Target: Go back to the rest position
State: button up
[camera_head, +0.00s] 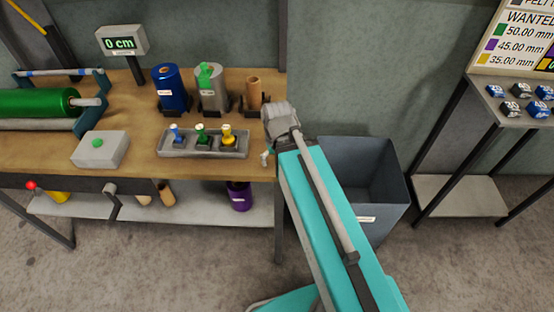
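My teal arm reaches up from the bottom of the head view to the right end of the wooden workbench (130,160). A grey rounded part of mine (281,118) is at its far end, by the bench's right edge. Where my fingers are is hard to make out. A small pale piece (265,158) shows just left of the arm, and I cannot tell whether it belongs to my gripper. I see nothing clearly held.
On the bench are a green roll (38,103), a button box (100,149), a tray of stamps (204,144), a blue roll (167,86), a grey roll (212,92) and a cardboard tube (253,92). A grey bin (378,165) stands right of the arm. A side table (510,112) holds several dies.

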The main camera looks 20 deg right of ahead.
dwell(0.3)
notch_tip(320, 180, up, 4)
jog(key=p, duration=0.3)
jog(key=shift+f, duration=0.25)
dwell(0.9)
